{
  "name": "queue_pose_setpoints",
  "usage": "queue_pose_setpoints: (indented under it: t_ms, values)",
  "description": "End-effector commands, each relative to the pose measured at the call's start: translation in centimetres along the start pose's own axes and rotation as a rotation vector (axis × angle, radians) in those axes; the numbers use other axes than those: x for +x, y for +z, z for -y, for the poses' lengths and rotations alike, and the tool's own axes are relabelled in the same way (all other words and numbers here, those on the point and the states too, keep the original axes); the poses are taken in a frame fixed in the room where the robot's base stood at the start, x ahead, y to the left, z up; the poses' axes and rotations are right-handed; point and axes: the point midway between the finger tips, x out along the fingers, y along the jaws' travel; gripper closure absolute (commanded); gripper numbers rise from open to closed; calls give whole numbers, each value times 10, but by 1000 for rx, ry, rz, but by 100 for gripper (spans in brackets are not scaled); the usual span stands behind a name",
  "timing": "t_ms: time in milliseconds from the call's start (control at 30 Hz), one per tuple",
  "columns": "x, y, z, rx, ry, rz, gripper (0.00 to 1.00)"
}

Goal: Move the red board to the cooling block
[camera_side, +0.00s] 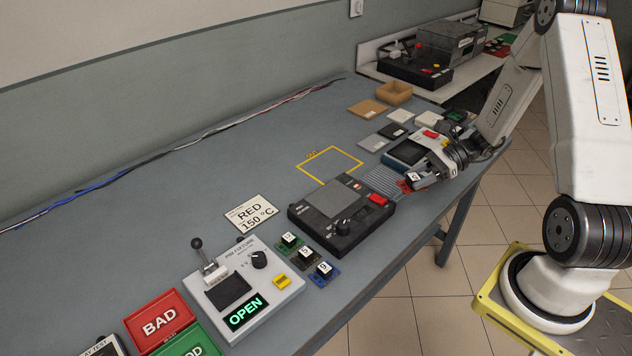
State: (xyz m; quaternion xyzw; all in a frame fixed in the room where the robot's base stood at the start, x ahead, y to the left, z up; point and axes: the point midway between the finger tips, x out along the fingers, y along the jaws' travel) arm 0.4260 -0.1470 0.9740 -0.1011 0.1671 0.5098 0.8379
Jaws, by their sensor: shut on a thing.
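The red board (404,187) shows as a small red piece at the tips of my gripper (411,182). My gripper is shut on it and hides most of it. The grey ribbed plate, which looks like the cooling block (379,182), lies just left of the board. The board appears at the right edge of this block; whether it touches the block or hangs above it I cannot tell.
A black station with a red button (340,218) stands left of the block. A white press reading OPEN (243,285) and small green, dark and blue boards (305,257) are nearer. A yellow taped outline (329,163) is empty.

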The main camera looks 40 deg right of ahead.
Motion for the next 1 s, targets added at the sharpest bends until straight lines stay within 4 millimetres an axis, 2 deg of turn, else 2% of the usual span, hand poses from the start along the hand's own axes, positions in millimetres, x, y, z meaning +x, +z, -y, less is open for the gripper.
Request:
queue_pose_setpoints:
  t_ms: [200,367,733,1000]
  values:
    - [-28,-6,22,88,-213,1,100]
    - [-37,-8,29,114,-277,0,100]
    - [-36,-12,38,117,-285,1,100]
    - [-28,-25,71,115,-282,0,100]
